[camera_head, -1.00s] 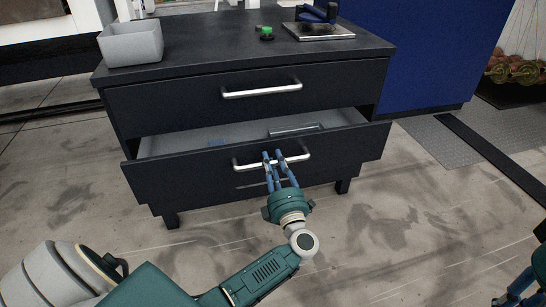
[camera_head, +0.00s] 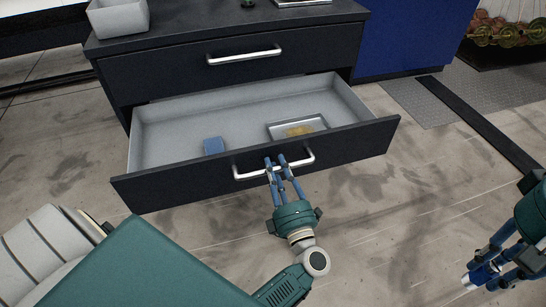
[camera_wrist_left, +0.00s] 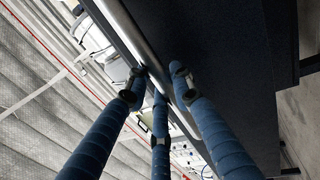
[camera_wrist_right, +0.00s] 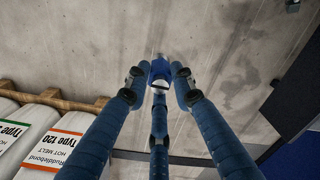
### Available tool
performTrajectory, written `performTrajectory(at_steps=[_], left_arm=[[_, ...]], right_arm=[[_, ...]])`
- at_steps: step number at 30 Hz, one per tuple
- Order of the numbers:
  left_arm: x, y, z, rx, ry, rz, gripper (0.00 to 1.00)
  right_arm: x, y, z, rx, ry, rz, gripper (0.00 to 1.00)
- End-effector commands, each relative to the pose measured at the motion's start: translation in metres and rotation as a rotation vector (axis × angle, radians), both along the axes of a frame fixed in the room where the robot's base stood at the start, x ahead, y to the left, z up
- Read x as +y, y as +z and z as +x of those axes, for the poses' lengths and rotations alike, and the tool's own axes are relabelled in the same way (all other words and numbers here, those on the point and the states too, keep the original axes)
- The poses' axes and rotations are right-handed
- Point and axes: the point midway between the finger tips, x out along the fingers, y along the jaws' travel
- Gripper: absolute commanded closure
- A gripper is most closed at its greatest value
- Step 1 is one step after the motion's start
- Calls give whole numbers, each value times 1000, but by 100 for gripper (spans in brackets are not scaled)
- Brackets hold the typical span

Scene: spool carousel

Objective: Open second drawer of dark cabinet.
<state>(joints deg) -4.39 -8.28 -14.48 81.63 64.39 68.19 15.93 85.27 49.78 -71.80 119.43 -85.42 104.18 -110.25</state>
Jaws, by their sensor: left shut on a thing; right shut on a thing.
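The dark cabinet (camera_head: 160,76) stands ahead, its top drawer closed. Its second drawer (camera_head: 350,145) is pulled well out, showing a light grey interior. My left gripper (camera_head: 275,163) is shut on the second drawer's silver bar handle (camera_head: 246,174). In the left wrist view the handle (camera_wrist_left: 128,32) runs between the fingers. My right gripper (camera_head: 490,272) is at the lower right of the head view, away from the cabinet, shut on a small blue thing (camera_wrist_right: 160,70) with a pale end.
A grey bin (camera_head: 118,18) stands on the cabinet top. A blue panel (camera_head: 405,35) stands at the right. Floor in front is clear.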

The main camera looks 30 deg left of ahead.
Motion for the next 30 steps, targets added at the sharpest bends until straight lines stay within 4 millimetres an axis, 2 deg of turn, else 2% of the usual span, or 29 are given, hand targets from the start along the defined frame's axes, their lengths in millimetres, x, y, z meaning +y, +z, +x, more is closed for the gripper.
performTrajectory(at_steps=[13,14,16,17,26,30], left_arm=[[-2,-3,-4,4,2,-3,100],[-2,-3,-4,4,3,-3,75],[-2,-3,-4,4,3,-3,61],[-2,-3,-4,4,2,-3,59],[-4,-2,-4,1,1,-2,59],[-12,-4,-11,2,1,-3,59]], right_arm=[[0,1,0,0,0,0,100],[0,1,0,0,0,0,100],[0,1,0,0,0,0,100],[0,1,0,0,0,0,100],[0,1,0,0,0,0,100],[0,1,0,0,0,0,100]])
